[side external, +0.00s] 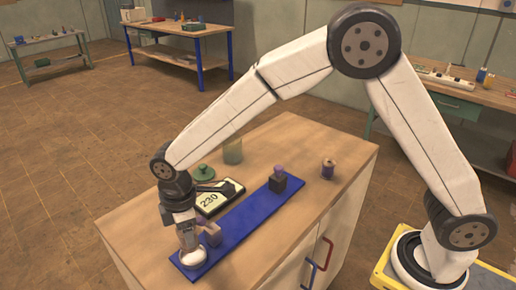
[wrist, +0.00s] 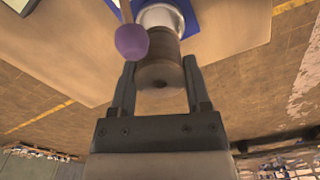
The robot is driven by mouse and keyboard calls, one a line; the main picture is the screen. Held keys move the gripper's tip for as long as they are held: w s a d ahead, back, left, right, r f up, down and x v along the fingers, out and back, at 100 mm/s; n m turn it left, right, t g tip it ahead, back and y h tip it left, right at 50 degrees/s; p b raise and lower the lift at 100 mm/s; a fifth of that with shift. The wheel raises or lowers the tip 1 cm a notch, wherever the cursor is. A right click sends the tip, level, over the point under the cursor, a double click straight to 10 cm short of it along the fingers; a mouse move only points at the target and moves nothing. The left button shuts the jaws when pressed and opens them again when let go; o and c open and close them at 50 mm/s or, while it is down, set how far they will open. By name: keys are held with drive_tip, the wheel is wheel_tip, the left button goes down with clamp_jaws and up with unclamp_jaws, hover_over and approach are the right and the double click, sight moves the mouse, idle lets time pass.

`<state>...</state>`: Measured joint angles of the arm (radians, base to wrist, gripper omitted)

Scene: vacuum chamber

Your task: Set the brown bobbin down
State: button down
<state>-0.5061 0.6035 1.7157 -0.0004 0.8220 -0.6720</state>
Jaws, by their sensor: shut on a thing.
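My gripper (wrist: 160,72) is shut on the brown bobbin (wrist: 158,58) in the wrist view, with one finger on each side of it. The bobbin's round end faces the camera. A white round piece (wrist: 161,17) on the blue board (wrist: 208,14) shows just beyond the bobbin. In the side view my gripper (side external: 186,228) points down over the white round piece (side external: 193,258) at the near left end of the blue board (side external: 245,219). The bobbin is mostly hidden there. I cannot tell whether it touches the white piece.
A purple knob on a stick (wrist: 132,40) stands close beside the bobbin. A dark block (side external: 286,184) stands farther along the board. A 230 display (side external: 210,202), green lid (side external: 204,172), cup (side external: 233,152) and purple spool (side external: 328,169) are behind.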

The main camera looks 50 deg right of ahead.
drive_tip(key=shift+f, duration=0.1)
drive_tip(key=shift+f, duration=2.15)
drive_tip(key=shift+c, duration=0.2)
unclamp_jaws()
drive_tip(key=shift+r, duration=0.1)
wheel_tip(320, 180, up, 12)
drive_tip(key=shift+f, duration=0.1)
